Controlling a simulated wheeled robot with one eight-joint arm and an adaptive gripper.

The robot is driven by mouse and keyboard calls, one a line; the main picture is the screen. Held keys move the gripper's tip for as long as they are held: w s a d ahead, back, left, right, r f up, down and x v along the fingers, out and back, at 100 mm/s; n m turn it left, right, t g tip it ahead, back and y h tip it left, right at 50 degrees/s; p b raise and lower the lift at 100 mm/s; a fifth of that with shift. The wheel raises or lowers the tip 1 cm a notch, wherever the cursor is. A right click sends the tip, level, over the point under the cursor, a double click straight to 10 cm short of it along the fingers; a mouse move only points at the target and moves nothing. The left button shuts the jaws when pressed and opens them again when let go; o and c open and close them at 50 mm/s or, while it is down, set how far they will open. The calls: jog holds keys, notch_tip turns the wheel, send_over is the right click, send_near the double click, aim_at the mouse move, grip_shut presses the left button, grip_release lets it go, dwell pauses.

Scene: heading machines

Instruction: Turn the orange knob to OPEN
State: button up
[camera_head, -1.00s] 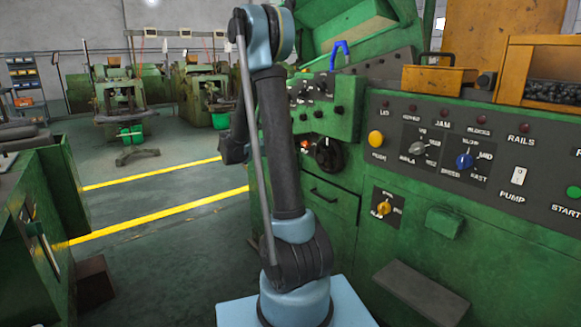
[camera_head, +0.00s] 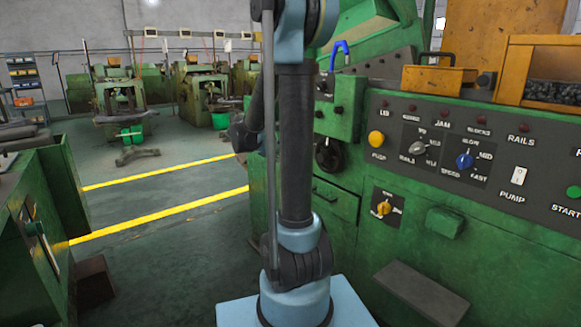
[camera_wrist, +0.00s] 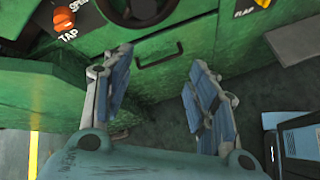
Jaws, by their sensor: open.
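An orange knob (camera_wrist: 64,18) with the lettering TAP beside it is at the upper left of the wrist view. Its other lettering is too cut off or small to read, so I cannot tell its setting. In the head view my arm hides it. My gripper (camera_wrist: 160,60) is open and empty, below and right of that knob and apart from it, facing the green machine front. The gripper does not show in the head view. A yellow-orange knob (camera_head: 383,208) on a small dark plate sits lower on the panel; the wrist view shows a similar one marked FLAP (camera_wrist: 263,3).
A black handwheel (camera_head: 328,155) and a drawer handle (camera_wrist: 158,55) are on the machine front near my gripper. The control panel (camera_head: 480,200) carries several other knobs and buttons. A grey step (camera_head: 420,292) juts out below. Open floor lies left of my arm.

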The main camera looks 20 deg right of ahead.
jog(key=shift+s+a+f+m+y, duration=0.15)
jog(key=shift+s+m+y, duration=0.25)
jog(key=shift+s, duration=0.55)
jog(key=shift+s+a+f+m+y, duration=0.15)
jog(key=shift+s+m+y, duration=0.2)
jog(key=shift+s, duration=0.6)
jog(key=shift+s+a+f+m+y, duration=0.2)
jog(key=shift+s+m, duration=0.25)
jog(key=shift+s, duration=0.5)
jog(key=shift+r, duration=0.1)
jog(key=s+a+f+m+y, duration=0.3)
jog(key=s+a+m, duration=0.1)
jog(key=s, duration=0.4)
jog(key=s+a+f+m+y, duration=0.3)
jog(key=s+a+f+m, duration=0.1)
jog(key=s, duration=0.4)
jog(key=s+a+f+m+y, duration=0.3)
jog(key=s+a+m, duration=0.1)
jog(key=s, duration=0.4)
jog(key=shift+s+a+f+g, duration=0.2)
jog(key=shift+s+a+g, duration=0.2)
jog(key=c, duration=0.4)
jog(key=shift+d, duration=0.1)
jog(key=shift+c, duration=0.4)
